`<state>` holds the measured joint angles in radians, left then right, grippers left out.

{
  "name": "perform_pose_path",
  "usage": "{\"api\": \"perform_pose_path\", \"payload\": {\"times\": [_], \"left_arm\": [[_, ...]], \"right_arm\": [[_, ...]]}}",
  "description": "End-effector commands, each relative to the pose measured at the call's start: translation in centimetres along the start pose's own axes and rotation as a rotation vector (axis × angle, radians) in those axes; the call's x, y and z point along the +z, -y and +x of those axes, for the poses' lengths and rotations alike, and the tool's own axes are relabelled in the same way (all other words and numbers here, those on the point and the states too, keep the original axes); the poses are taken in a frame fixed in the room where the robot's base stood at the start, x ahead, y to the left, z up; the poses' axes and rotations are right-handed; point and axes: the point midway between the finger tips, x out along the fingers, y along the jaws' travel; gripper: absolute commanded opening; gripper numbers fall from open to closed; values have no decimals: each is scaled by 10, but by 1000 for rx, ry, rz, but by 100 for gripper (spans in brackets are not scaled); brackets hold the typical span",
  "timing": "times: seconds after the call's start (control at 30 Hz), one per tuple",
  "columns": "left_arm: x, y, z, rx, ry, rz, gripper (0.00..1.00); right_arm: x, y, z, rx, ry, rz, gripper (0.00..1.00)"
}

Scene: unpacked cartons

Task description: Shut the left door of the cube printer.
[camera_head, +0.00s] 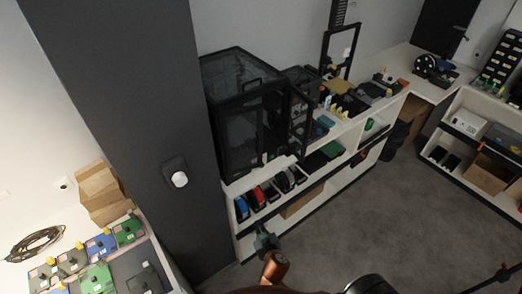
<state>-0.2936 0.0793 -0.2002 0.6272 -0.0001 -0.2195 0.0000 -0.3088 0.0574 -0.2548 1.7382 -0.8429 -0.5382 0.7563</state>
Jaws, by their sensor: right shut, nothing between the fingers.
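The cube printer (236,75) is a black-framed box with dark see-through panels, standing on the white shelf unit left of the middle. A dark framed panel (240,140) on its near left side looks like the left door; I cannot tell how far open it stands. Another framed door (299,122) stands swung out at the printer's right.
Coloured bins (257,197) stand on the shelf (247,226) under the printer. A dark pillar (130,90) rises to its left. Small tools and bottles (327,101) crowd the top to the right. The grey floor (370,220) is open at right.

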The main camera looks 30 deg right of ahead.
Motion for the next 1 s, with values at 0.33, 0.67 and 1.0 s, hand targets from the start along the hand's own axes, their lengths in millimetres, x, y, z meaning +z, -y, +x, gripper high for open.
{"api": "perform_pose_path", "payload": {"times": [0.33, 0.67, 1.0], "left_arm": [[2, 1, -27, 0, 6, -1, 44], [9, 1, -38, 0, 16, -3, 44], [-1, 2, -61, -1, 5, -2, 44]], "right_arm": [[-242, -74, -132, 178, -418, 221, 0], [-276, -91, -131, 200, -471, 248, 0], [-305, -108, -69, 199, -469, 246, 0]]}}
